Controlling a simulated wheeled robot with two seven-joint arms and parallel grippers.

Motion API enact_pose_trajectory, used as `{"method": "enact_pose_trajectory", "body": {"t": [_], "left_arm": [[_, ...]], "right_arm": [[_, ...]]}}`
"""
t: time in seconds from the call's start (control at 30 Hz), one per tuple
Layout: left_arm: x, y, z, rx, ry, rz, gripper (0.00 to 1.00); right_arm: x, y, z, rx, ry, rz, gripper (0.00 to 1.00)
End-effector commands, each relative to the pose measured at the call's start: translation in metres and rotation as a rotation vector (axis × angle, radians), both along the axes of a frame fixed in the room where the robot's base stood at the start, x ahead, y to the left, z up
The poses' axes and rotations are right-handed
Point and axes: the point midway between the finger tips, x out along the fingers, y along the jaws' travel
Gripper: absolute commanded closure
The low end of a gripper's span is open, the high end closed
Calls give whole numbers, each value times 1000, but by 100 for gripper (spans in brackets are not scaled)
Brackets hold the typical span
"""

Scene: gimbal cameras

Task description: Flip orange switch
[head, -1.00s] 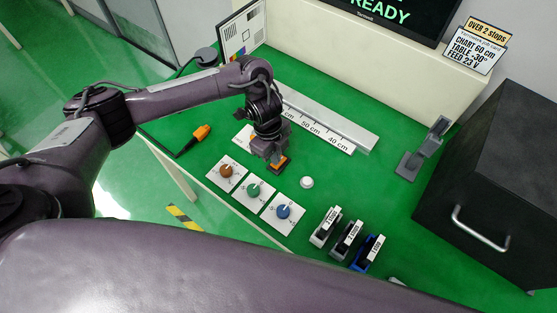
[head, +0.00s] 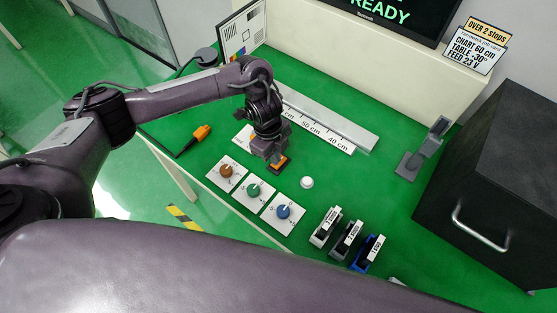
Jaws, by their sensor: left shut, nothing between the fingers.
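My right gripper is not in view.
Three white dial plates with brown (head: 226,171), green (head: 254,190) and blue (head: 283,211) knobs lie in front. A white button (head: 307,183) is close on the right. Behind is a ruler rail (head: 335,125). A black box (head: 505,170) stands far right.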

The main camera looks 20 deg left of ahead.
Motion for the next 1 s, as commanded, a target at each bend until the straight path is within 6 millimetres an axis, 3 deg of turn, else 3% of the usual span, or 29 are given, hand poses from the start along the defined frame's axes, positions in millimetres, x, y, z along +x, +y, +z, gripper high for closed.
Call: {"method": "enact_pose_trajectory", "body": {"t": [1.0], "left_arm": [[0, 0, -9, 0, 0, 0, 100]], "right_arm": [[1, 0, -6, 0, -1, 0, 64]]}}
